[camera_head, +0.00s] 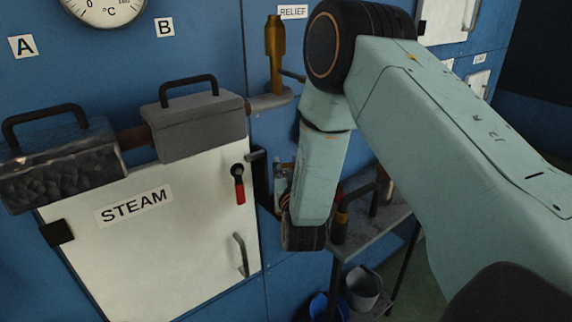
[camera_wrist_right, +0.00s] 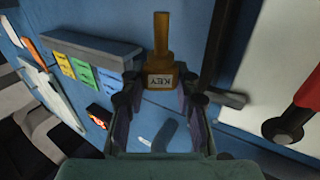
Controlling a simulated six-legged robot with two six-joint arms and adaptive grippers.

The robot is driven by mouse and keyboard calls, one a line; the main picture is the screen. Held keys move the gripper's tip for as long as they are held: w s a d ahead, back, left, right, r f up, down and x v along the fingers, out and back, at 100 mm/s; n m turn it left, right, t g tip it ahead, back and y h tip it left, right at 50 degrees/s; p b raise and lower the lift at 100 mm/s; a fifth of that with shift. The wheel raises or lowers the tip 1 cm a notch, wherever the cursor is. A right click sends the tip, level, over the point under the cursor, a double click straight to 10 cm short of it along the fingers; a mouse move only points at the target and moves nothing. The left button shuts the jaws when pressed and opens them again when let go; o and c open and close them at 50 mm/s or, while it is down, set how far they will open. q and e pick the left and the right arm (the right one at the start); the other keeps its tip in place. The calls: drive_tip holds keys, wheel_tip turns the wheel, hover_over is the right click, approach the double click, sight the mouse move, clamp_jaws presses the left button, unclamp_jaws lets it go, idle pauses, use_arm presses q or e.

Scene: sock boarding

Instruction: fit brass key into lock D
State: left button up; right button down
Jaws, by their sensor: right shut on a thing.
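My right gripper (camera_wrist_right: 162,88) shows in the right wrist view with its two fingers closed on the brass key (camera_wrist_right: 160,66). The key has a straight brass shank pointing away from me and a wider body with a white label that reads KEY, turned over in the picture. In the head view my right arm's pale green links hide most of the gripper, and the key cannot be made out there. No plate marked D can be read in either view, so I cannot tell which fitting is lock D. My left gripper is not in view.
A white STEAM door (camera_head: 150,240) with a red-handled lever (camera_head: 239,186) is on the blue wall. Two grey blocks (camera_head: 196,125) with black handles stand above it. A brass relief fitting (camera_head: 275,45) rises nearby.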

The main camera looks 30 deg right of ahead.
drive_tip(key=shift+w+a+f, duration=0.2)
drive_tip(key=shift+a+f, duration=0.05)
drive_tip(key=shift+f, duration=0.25)
drive_tip(key=shift+w+a+f+b, duration=0.15)
drive_tip(key=shift+w+a+b, duration=0.1)
drive_tip(key=shift+a, duration=0.15)
drive_tip(key=shift+w+a+f+b, duration=0.1)
drive_tip(key=shift+w+a+f, duration=0.05)
drive_tip(key=shift+w+a, duration=0.15)
drive_tip(key=shift+s+d+r, duration=0.1)
drive_tip(key=shift+s+d, duration=0.5)
drive_tip(key=shift+d, duration=0.1)
drive_tip(key=shift+w+a, duration=0.55)
drive_tip(key=shift+a, duration=0.2)
drive_tip(key=shift+s+d, duration=0.3)
drive_tip(key=shift+d, duration=0.1)
drive_tip(key=shift+w+a, duration=0.35)
drive_tip(key=shift+a, duration=0.05)
drive_tip(key=shift+s+d, duration=0.45)
drive_tip(key=shift+d, duration=0.05)
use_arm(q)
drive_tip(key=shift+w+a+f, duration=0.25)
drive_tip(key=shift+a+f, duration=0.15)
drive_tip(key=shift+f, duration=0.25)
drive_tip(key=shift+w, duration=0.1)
